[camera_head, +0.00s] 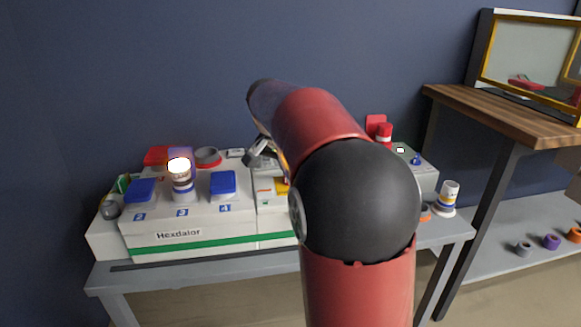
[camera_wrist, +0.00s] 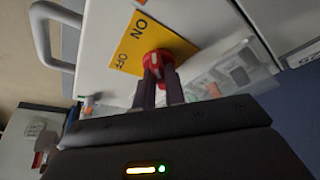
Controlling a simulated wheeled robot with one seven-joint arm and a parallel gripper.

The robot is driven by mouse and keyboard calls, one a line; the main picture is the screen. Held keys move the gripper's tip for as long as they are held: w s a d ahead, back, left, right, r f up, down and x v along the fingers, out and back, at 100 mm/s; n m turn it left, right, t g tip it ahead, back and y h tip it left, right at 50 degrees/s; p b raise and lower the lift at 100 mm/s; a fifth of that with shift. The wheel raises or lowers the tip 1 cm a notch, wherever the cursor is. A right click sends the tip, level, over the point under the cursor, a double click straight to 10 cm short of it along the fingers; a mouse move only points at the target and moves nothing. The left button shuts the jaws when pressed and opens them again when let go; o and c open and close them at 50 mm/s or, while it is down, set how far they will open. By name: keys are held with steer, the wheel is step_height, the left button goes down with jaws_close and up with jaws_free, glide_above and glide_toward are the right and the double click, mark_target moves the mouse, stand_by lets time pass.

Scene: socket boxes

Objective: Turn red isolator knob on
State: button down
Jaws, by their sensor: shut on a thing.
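The red isolator knob (camera_wrist: 170,52) sits on a yellow plate (camera_wrist: 134,38) marked ON and OFF in the wrist view. My gripper (camera_wrist: 158,76) is shut on the knob, with one dark finger on each side of it. A white mark shows on the knob between the fingers, but I cannot tell clearly which word it points to. In the head view, a bit of the yellow plate (camera_head: 282,186) shows beside my arm, which hides the knob and my fingertips.
The white Hexdalor box (camera_head: 210,241) with blue socket covers stands on a grey table (camera_head: 110,276). A lit lamp (camera_head: 180,178) rises from its top. A grey handle (camera_wrist: 45,38) shows in the wrist view. A wooden-topped bench (camera_head: 490,110) stands at right.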

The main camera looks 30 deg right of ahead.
steer(key=shift+m, duration=0.3)
stand_by(0.4)
steer(key=c, duration=1.5)
jaws_free()
steer(key=shift+o, duration=0.2)
steer(key=p+v, duration=0.1)
steer(key=v, duration=0.6)
steer(key=shift+a+r, duration=0.15)
steer(key=shift+r, duration=0.25)
